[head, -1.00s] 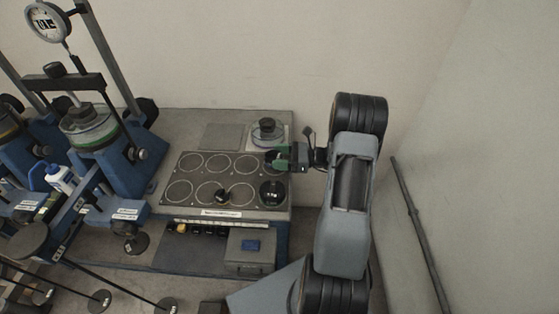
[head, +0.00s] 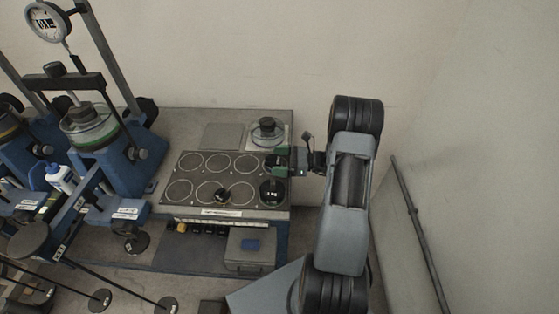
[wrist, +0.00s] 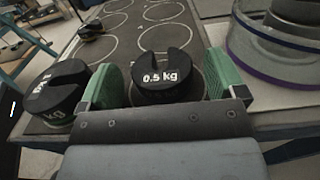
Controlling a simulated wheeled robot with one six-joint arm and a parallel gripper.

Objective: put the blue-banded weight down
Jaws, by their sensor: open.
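A black slotted weight marked 0.5 kg (wrist: 166,76) stands upright on the dark plate with ringed places (wrist: 135,32), between my gripper's two green fingers. No blue band shows on its visible faces. My gripper (wrist: 163,82) is open, with one finger on each side of the weight; I cannot tell whether either touches it. In the head view my gripper (head: 277,161) is at the plate's back right place, and the weight (head: 271,160) is partly hidden by the fingers. A second black weight (wrist: 57,92) stands beside the left finger, also seen at the front right place (head: 271,192).
A smaller dark weight (head: 221,195) stands on the plate's front row. A clear round vessel (head: 267,130) with a dark top stands close behind my gripper; its purple-edged base (wrist: 275,65) shows in the wrist view. Blue lever frames (head: 100,165) fill the left. Several rings are empty.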

